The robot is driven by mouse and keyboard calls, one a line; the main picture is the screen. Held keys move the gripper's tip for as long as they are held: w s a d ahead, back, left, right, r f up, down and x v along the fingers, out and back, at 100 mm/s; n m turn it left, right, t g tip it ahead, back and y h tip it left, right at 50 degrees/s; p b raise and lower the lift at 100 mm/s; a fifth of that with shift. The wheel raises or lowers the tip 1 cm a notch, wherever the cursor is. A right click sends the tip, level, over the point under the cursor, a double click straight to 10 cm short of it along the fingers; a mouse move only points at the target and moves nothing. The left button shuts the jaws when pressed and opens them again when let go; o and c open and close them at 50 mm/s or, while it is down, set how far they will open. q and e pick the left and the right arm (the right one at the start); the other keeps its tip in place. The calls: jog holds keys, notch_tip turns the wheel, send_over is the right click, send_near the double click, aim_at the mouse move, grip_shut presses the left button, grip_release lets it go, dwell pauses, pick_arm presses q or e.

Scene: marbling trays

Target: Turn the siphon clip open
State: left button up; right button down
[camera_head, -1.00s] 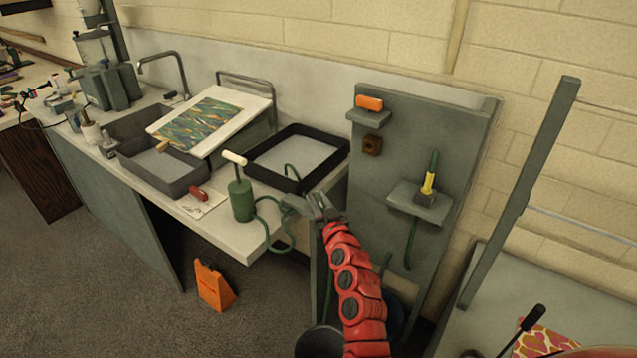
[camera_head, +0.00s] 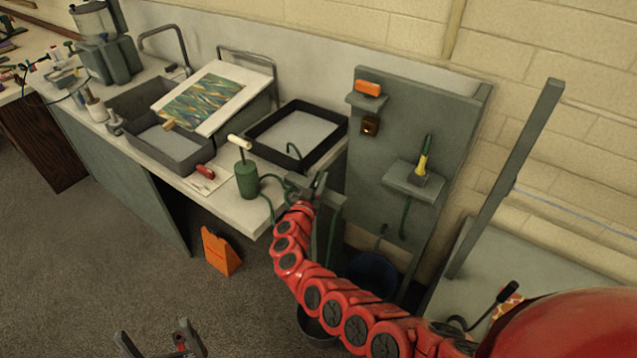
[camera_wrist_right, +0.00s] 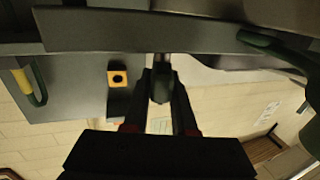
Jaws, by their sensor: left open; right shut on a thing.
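My right gripper (camera_head: 312,188) is at the front right corner of the bench, beside a green hose (camera_head: 266,200). In the right wrist view its fingers (camera_wrist_right: 160,95) are shut on a small dark grey part (camera_wrist_right: 161,78), which may be the siphon clip; I cannot tell its turn. The hose runs between a green pump (camera_head: 246,180) with a white handle and the corner, and another length dips into the black tray (camera_head: 262,152). A yellow-sleeved green tube (camera_head: 423,165) stands on a panel shelf. My left gripper (camera_head: 160,342) is open and empty at the bottom edge, over the floor.
The upright grey panel (camera_head: 400,120) is right of the bench, with an orange block (camera_head: 368,88) and a small dark box (camera_head: 370,127). A dark bucket (camera_head: 372,275) stands below. An orange floor sign (camera_head: 220,252) stands before the bench. Floor at left is clear.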

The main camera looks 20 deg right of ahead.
jog(key=shift+a+f+m+g+h+b, duration=0.15)
jog(key=shift+m+g+h+b, duration=0.55)
jog(key=shift+b, duration=0.85)
jog(key=shift+d+f+m+g+h+b, duration=0.1)
jog(key=shift+m+g+h+b, duration=0.6)
jog(key=shift+b, duration=0.85)
jog(key=shift+r+m+g+h+b, duration=0.15)
jog(key=shift+m+g+h+b, duration=0.15)
jog(key=shift+g+h+b, duration=0.35)
jog(key=shift+r, duration=0.1)
jog(key=c, duration=0.7)
grip_release()
jog(key=b+v, duration=0.1)
jog(key=v, duration=1.6)
jog(key=shift+s, duration=0.25)
